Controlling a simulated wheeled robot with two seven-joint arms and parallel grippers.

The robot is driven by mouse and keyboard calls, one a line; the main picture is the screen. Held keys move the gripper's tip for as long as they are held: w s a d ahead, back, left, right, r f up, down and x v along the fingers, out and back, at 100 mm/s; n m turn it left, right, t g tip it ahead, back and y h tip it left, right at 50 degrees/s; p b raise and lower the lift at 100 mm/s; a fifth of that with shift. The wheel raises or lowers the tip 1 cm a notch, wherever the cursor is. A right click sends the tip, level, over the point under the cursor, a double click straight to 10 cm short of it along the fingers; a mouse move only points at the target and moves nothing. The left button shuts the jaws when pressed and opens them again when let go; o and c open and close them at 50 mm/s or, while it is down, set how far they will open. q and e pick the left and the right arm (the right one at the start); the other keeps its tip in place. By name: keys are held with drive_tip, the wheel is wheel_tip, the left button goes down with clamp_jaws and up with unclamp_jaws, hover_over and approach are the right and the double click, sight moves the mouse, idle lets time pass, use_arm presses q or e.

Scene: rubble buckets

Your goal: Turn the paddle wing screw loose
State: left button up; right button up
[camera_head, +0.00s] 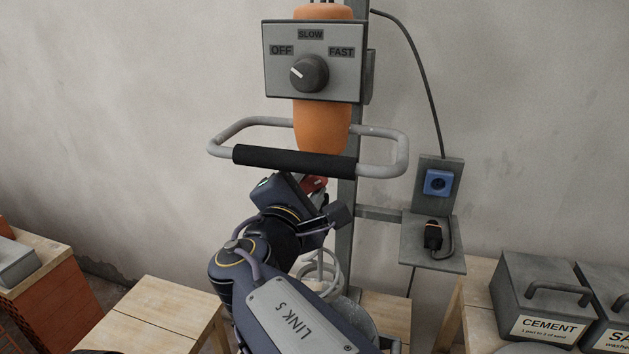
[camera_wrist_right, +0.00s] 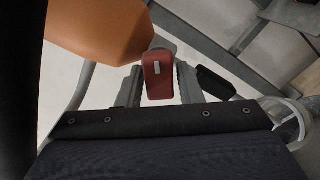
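The red wing screw (camera_head: 315,184) shows partly in the head view, below the black handle grip of the orange mixer (camera_head: 321,128). In the right wrist view the screw's red wing (camera_wrist_right: 157,76) stands between the two grey fingers of my right gripper (camera_wrist_right: 160,82). The fingers are apart, one on each side, with a narrow gap visible beside the wing; I see no firm grip. In the head view my right gripper (camera_head: 305,190) is mostly hidden by its own wrist. The pale spiral paddle (camera_head: 320,268) hangs below, partly behind my arm. My left gripper is not in view.
The mixer's looped handle (camera_head: 296,160) runs just above my right gripper. A speed knob (camera_head: 309,73) points towards OFF. A grey post stands behind, with a blue socket (camera_head: 438,182) and an unplugged-looking plug (camera_head: 433,236) at right. Wooden tables and a cement box (camera_head: 543,300) stand low down.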

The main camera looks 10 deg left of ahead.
drive_tip(key=c, duration=0.6)
drive_tip(key=shift+c, duration=0.2)
drive_tip(key=n+p, duration=0.3)
drive_tip(key=n, duration=0.1)
drive_tip(key=shift+d+r, duration=0.15)
drive_tip(key=n+p, duration=0.5)
drive_tip(key=shift+d+n+p, duration=0.1)
drive_tip(key=shift+n+p, duration=0.2)
drive_tip(key=shift+p, duration=0.05)
drive_tip(key=shift+d+f+n+p, duration=0.1)
drive_tip(key=shift+f+n+p, duration=0.1)
drive_tip(key=shift+n+p, duration=1.4)
